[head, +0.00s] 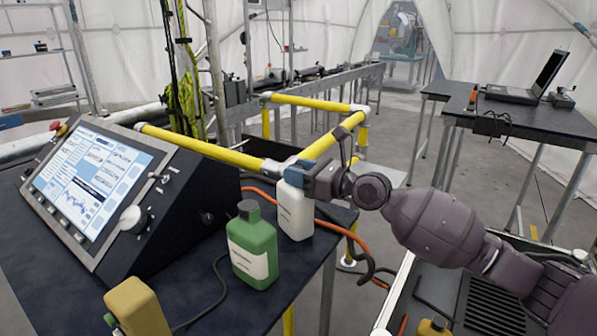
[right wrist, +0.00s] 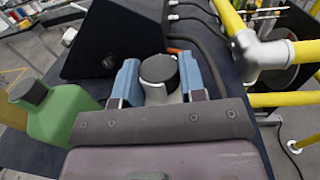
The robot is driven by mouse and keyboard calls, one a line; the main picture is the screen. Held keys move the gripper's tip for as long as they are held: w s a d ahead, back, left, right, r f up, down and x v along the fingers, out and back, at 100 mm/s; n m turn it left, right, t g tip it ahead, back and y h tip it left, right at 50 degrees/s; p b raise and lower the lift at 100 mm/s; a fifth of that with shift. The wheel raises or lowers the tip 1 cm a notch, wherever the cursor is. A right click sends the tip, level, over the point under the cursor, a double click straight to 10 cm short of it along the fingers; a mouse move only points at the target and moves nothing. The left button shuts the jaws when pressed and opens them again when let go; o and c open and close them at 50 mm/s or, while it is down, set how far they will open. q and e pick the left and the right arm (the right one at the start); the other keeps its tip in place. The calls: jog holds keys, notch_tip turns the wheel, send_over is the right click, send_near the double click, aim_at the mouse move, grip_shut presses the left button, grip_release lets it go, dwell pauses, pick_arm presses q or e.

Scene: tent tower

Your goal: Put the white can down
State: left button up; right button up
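The white can (head: 295,212), with a black cap, stands upright at the right side of the dark table (head: 235,318). My right gripper (head: 290,174) reaches in from the right and has its blue fingers around the can's upper part. In the right wrist view, the gripper (right wrist: 164,78) has one finger on each side of the can (right wrist: 155,95), and they look closed on it. I cannot tell whether the can's base touches the table or hangs just above it. My left gripper is out of view.
A green bottle (head: 253,250) stands close left of the white can. A control console (head: 100,195) fills the table's left side. A mustard-yellow container (head: 138,308) is at the near edge. Yellow rails (head: 210,150) and an orange hose (head: 328,228) run behind.

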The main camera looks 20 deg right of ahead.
jog(key=o, duration=0.4)
jog(key=shift+r, duration=0.2)
jog(key=shift+s+d+f, duration=0.1)
jog(key=shift+s+d, duration=0.1)
jog(key=shift+s, duration=0.05)
jog(key=v, duration=1.1)
jog(key=shift+s+d, duration=0.1)
jog(key=shift+d, duration=0.05)
jog(key=s+f+n+h, duration=0.2)
jog(key=s+f+n, duration=0.25)
jog(key=f, duration=0.35)
jog(key=s+f+n+h, duration=0.25)
jog(key=f+n, duration=0.25)
jog(key=f, duration=0.3)
jog(key=s+f+n+h, duration=0.1)
jog(key=s+f+n, duration=0.3)
jog(key=f, duration=0.4)
jog(key=s+f+n+h, duration=0.2)
jog(key=s+f+n, duration=0.2)
jog(key=s+n, duration=0.1)
jog(key=s+a+f+n+g+h, duration=0.1)
jog(key=s+f+n+h, duration=0.1)
jog(key=s+f+n, duration=0.3)
jog(key=s+f+n+g+h, duration=0.1)
jog(key=s+f+n+h, duration=0.1)
jog(key=s+f+n, duration=0.3)
jog(key=shift+s+a+h, duration=0.2)
jog(key=shift+s+h, duration=0.05)
jog(key=shift+s, duration=0.85)
